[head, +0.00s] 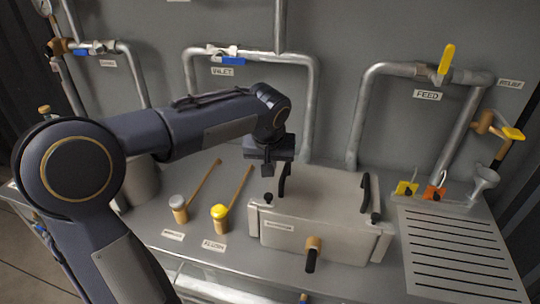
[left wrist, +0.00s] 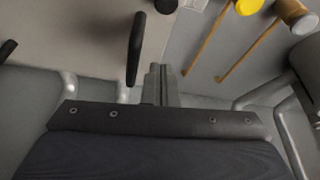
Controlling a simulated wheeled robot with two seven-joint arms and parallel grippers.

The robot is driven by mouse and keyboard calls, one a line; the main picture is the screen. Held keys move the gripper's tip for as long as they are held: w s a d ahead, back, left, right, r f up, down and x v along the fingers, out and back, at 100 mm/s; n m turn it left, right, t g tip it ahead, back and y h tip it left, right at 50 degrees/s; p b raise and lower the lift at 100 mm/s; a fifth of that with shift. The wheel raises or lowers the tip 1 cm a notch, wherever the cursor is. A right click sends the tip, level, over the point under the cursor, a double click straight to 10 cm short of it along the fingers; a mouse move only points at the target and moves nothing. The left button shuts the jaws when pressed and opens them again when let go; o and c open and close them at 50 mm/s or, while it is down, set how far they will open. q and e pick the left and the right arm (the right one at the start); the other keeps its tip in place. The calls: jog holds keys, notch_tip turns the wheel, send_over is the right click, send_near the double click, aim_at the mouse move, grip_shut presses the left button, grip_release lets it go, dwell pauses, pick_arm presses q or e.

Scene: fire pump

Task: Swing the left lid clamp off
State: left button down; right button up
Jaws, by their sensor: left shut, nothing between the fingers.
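The grey box with a flat lid (head: 325,190) stands on the bench. The left lid clamp (head: 284,180) is a black upright handle at the lid's left side, with a black knob (head: 268,198) in front of it. The clamp also shows in the left wrist view (left wrist: 135,48). My left gripper (head: 268,172) is shut and empty, pointing down just left of the clamp. In the left wrist view its fingertips (left wrist: 159,70) lie close beside the handle; I cannot tell whether they touch. The right lid clamp (head: 365,193) stands at the lid's other side. My right gripper is not in view.
A yellow-capped tool (head: 220,212) and a grey-capped tool (head: 178,201) lie left of the box. A tap (head: 312,253) sticks out of the box's front. A slotted drain plate (head: 460,255) is at right. Pipes (head: 310,95) run along the back wall.

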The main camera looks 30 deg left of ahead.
pick_arm(q)
jog(key=x, duration=0.3)
jog(key=shift+f, duration=0.2)
jog(key=s, duration=0.1)
jog(key=s+d, duration=0.1)
jog(key=shift+s, duration=0.3)
jog(key=shift+s+d+f, duration=0.1)
jog(key=shift+s+d, duration=0.05)
jog(key=shift+s, duration=0.2)
jog(key=shift+s+d+f, duration=0.1)
jog(key=shift+s+f, duration=0.05)
